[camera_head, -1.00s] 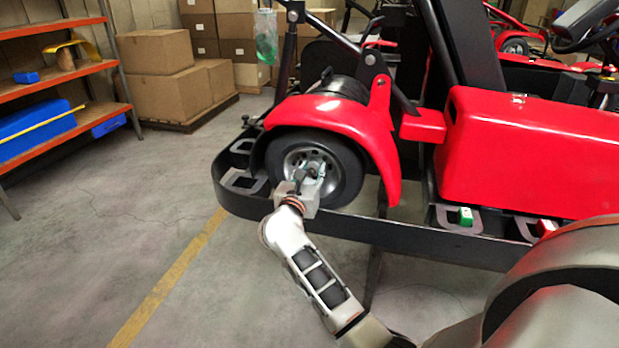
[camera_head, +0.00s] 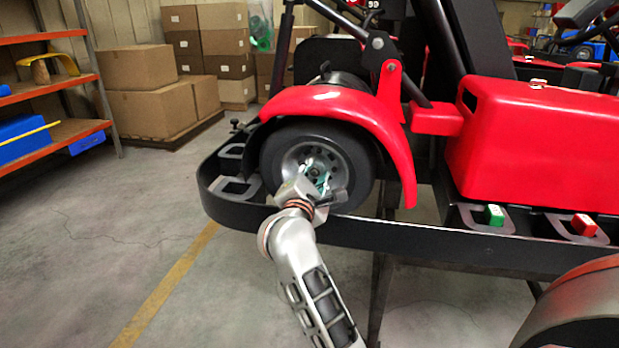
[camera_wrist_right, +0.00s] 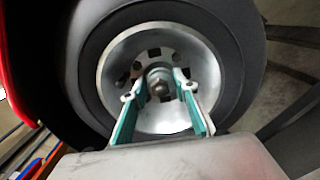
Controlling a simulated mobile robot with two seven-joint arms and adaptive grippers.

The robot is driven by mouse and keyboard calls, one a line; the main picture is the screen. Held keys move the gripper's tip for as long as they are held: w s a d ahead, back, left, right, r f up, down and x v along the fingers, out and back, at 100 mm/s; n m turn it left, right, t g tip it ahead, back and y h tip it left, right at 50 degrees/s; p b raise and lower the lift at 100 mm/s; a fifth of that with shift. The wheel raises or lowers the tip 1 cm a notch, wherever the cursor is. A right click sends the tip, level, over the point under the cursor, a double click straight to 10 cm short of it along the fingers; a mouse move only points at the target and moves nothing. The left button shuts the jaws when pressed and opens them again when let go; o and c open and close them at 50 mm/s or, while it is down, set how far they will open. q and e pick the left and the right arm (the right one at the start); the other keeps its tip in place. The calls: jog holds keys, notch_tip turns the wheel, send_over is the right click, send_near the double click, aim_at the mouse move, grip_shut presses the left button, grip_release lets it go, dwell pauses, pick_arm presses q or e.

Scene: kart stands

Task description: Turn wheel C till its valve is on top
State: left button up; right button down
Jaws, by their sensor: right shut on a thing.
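The kart's front wheel has a black tyre and a silver rim (camera_head: 299,156) under the red fender in the head view; no letter shows on it. The rim fills the middle of the right wrist view (camera_wrist_right: 168,50). My right gripper (camera_head: 318,180) reaches the wheel from below. In the right wrist view its green-sided fingers (camera_wrist_right: 160,93) stand on either side of the hub nut (camera_wrist_right: 157,82), shut on the hub. I cannot make out the valve. My left gripper is not in view.
The black bumper rail (camera_head: 415,243) runs around the wheel, close to my right wrist. A green block (camera_head: 494,215) and a red block (camera_head: 584,225) sit on the kart's side plates. Shelves (camera_head: 50,88) and boxes (camera_head: 147,112) stand back left. Floor at left is clear.

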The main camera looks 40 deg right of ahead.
jog(key=shift+f+m+b, duration=0.4)
jog(key=shift+m+b, duration=0.25)
jog(key=shift+m, duration=0.35)
jog(key=shift+r+m, duration=0.1)
jog(key=shift+m, duration=0.2)
jog(key=shift+r+b, duration=0.1)
jog(key=shift+b, duration=0.25)
jog(key=shift+r+m, duration=0.1)
jog(key=shift+m, duration=0.2)
jog(key=c, duration=1.9)
grip_release()
jog(key=shift+s, duration=0.1)
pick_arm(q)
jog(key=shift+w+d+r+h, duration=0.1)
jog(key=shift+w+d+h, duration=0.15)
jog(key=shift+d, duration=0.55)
pick_arm(e)
jog(key=v, duration=0.7)
jog(key=shift+s+a, duration=0.15)
